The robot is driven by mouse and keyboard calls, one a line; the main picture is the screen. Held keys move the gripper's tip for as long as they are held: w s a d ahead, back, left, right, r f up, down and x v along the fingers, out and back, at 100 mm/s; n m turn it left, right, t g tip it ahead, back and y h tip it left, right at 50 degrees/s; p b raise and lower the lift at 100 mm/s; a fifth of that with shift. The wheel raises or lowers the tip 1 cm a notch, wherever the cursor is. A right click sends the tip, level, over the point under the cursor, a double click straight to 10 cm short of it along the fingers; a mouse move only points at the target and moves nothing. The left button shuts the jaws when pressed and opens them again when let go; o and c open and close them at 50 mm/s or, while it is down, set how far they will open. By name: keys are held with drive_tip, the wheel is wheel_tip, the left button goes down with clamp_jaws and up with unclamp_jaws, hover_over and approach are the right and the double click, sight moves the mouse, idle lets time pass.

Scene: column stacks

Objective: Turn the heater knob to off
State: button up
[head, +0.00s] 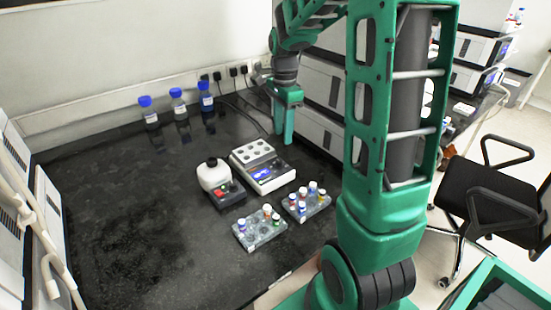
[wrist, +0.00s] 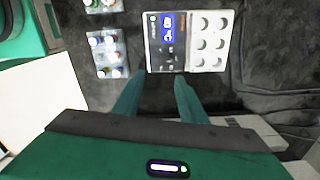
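A white heater block (head: 255,153) with round wells and a blue display stands on the black bench in the head view. It also shows at the top of the wrist view (wrist: 207,62). I cannot make out a knob clearly on either unit. My gripper (head: 284,138) points down behind and to the right of the heater block. In the wrist view its two green fingers (wrist: 160,85) are apart with nothing between them.
Two vial racks (head: 250,240) (head: 318,206) hold several vials in front of the units. Several blue-capped bottles (head: 179,104) stand along the back wall. White stacked instruments (head: 318,128) stand to the right of my gripper. The bench's left part (head: 125,220) is clear.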

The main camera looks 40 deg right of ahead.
sight(279, 161)
drive_tip(key=shift+m, duration=0.4)
drive_tip(key=f, duration=0.3)
drive_tip(key=w+f, duration=0.1)
drive_tip(key=f, duration=0.7)
drive_tip(key=shift+w+a+f, duration=0.1)
drive_tip(key=shift+w+f, duration=0.1)
drive_tip(key=shift+w, duration=0.05)
clamp_jaws()
drive_tip(key=shift+a, duration=0.2)
drive_tip(key=shift+d, duration=0.15)
